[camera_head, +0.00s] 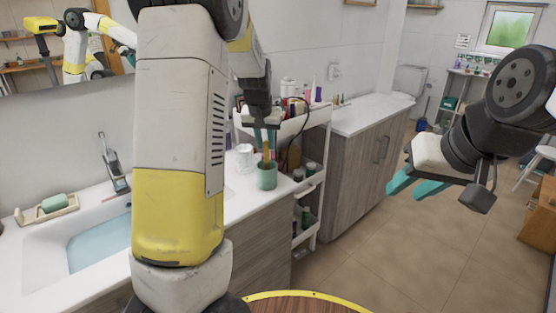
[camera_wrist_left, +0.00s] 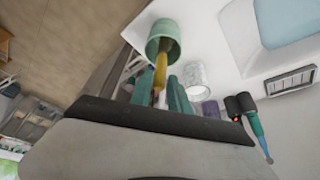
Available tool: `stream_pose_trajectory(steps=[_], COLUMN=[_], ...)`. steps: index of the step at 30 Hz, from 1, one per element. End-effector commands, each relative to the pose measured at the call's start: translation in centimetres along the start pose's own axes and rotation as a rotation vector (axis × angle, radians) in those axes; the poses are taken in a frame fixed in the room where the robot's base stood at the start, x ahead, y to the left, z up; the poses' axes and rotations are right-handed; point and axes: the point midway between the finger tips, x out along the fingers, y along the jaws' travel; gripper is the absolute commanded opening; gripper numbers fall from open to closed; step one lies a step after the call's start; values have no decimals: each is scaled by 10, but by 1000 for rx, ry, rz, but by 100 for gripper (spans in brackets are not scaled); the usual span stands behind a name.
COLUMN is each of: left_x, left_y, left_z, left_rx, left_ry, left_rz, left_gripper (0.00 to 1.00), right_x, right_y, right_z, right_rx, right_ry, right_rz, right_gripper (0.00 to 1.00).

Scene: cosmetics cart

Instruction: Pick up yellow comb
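The yellow comb (camera_wrist_left: 160,72) stands in a green cup (camera_wrist_left: 163,40) in the left wrist view, its lower end hidden inside. In the head view the comb (camera_head: 266,154) shows as a thin strip above the cup (camera_head: 267,178), which stands near the counter's right end. My left gripper (camera_head: 265,136) points down over the cup, with the comb between its teal fingers. In the wrist view the fingers (camera_wrist_left: 160,92) lie on either side of the comb; I cannot tell if they touch it. My right gripper (camera_head: 416,187) is open and empty, at right over the floor.
A white jar (camera_head: 245,157) stands just left of the cup. A white cart (camera_head: 312,180) with several bottles is close behind and right.

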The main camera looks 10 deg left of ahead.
Motion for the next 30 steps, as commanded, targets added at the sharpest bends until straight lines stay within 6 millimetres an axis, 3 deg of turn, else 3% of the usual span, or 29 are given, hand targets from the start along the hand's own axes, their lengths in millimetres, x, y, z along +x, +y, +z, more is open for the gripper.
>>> stream_pose_trajectory(steps=[8, 15, 25, 28, 30], left_x=[24, 59, 66, 65, 65], left_y=[1, 2, 2, 2, 2], left_z=[2, 5, 5, 5, 5], left_rx=[1, 0, 1, 1, 1], left_ry=[-2, -1, 1, 1, 1], left_rz=[0, 0, 2, 2, 2], left_gripper=[22, 22, 22, 2, 0], right_x=[0, 0, 0, 0, 0], right_y=[0, 0, 0, 0, 0], right_z=[0, 0, 0, 0, 0], right_rx=[0, 0, 0, 0, 0], right_ry=[0, 0, 0, 0, 0], right_rz=[0, 0, 0, 0, 0], right_gripper=[36, 36, 36, 36, 36])
